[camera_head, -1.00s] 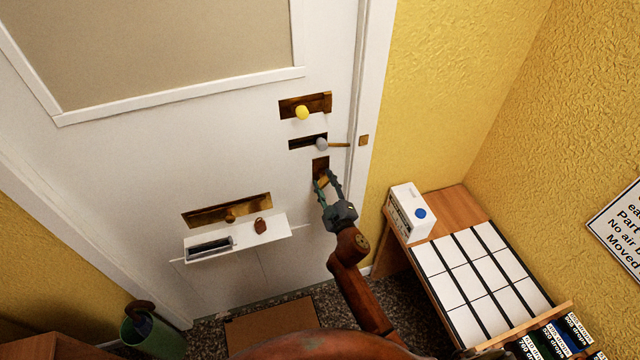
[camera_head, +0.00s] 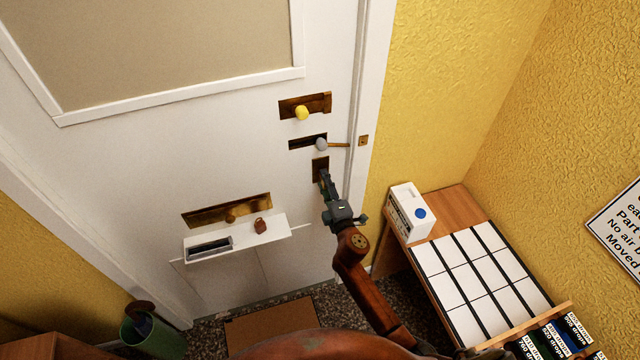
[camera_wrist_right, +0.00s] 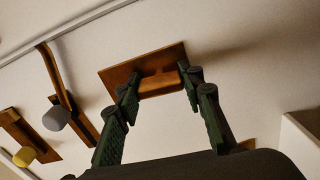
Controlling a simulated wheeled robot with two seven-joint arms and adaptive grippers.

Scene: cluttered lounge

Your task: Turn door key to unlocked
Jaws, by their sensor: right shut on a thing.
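The key plate (camera_head: 320,162) is a small brown brass plate low on the right side of the white door (camera_head: 150,150). In the right wrist view the plate (camera_wrist_right: 118,76) shows large, with the brass key (camera_wrist_right: 158,83) across its middle. My right gripper (camera_head: 323,177) is at the plate, its fingers seen nearly edge-on and hiding the key in the head view. In the wrist view its dark green fingertips (camera_wrist_right: 158,75) lie at the two ends of the key, shut on it. My left gripper is out of view.
Above the plate are a grey knob (camera_head: 320,144) with a bar and a yellow knob (camera_head: 302,112). A white shelf (camera_head: 265,236) juts from the door at left. A wooden table (camera_head: 455,215) with a white box (camera_head: 409,210) stands right of the arm.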

